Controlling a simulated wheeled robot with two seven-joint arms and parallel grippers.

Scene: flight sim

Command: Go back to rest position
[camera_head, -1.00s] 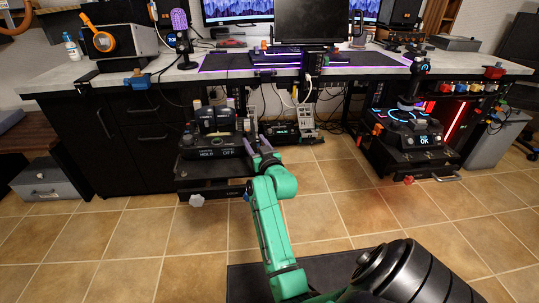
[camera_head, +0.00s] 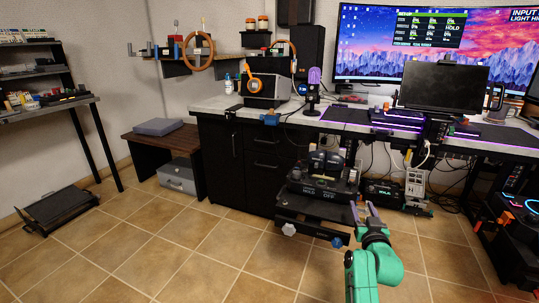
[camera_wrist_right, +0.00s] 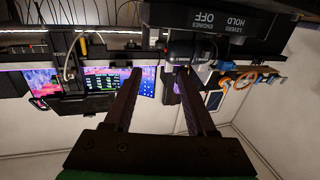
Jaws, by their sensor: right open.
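My right gripper (camera_head: 364,210) is at the lower right of the head view, on its green arm, with its two fingers apart. It is just right of the black throttle unit (camera_head: 318,190) that reads HOLD and OFF, in front of the desk; a gap between them is hard to judge. In the right wrist view, the same gripper (camera_wrist_right: 160,75) shows two dark fingers spread with nothing held between them. The throttle unit also shows upside down at the top of that view (camera_wrist_right: 220,22). My left gripper is not in view.
A long desk (camera_head: 215,104) with large monitors (camera_head: 440,45) runs across the back. A low wooden bench (camera_head: 150,140) and a grey box (camera_head: 178,177) stand left of the black cabinet. A shelf rack (camera_head: 85,110) stands far left.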

